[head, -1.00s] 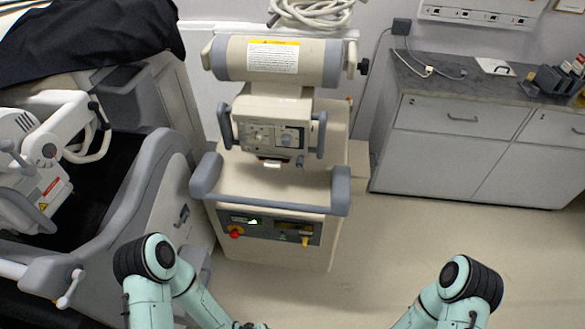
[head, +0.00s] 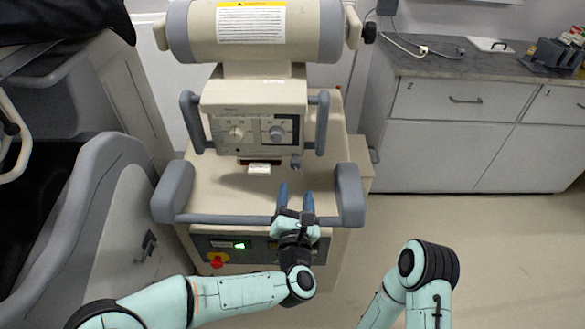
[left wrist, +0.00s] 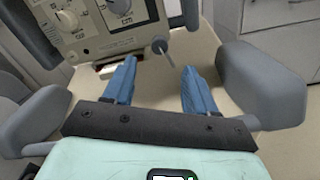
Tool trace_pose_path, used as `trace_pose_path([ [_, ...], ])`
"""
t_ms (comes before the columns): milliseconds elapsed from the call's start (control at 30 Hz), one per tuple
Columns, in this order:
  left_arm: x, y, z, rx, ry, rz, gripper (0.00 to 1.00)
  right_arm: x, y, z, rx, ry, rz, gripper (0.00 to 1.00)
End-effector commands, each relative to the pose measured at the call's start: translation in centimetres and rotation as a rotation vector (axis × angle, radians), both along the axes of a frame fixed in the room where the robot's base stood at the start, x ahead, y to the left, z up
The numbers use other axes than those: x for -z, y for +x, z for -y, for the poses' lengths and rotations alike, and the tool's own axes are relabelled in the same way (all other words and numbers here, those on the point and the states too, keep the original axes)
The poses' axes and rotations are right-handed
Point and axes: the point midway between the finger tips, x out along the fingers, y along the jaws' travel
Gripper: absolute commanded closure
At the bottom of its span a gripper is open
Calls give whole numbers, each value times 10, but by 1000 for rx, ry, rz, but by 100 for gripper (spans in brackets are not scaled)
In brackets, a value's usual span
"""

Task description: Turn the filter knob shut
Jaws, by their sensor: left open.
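The machine's control head (head: 254,118) carries a light left dial (head: 236,132) and a grey right knob (head: 277,133) on its front. A small grey knob (head: 296,161) sits at its lower right edge; in the left wrist view it shows with a thin stem (left wrist: 160,46). I cannot read which one is the filter knob. My left gripper (head: 296,195) is open and empty, below and apart from the small knob. In the left wrist view, its blue fingers (left wrist: 159,65) point toward the head, with the small knob between and beyond their tips. My right gripper is out of view.
A grey handlebar (head: 235,219) crosses the cart beneath my left gripper. Grey side handles (head: 322,122) flank the control head. A grey-white machine (head: 95,210) stands at left. A cabinet (head: 460,130) stands at right, with clear floor before it.

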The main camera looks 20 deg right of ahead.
Motion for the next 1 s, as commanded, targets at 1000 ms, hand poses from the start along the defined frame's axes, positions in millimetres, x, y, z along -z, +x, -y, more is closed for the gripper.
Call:
trace_pose_path([
  [1000, 2, 93, 26, 1, 5, -1, 60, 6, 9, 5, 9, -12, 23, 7],
])
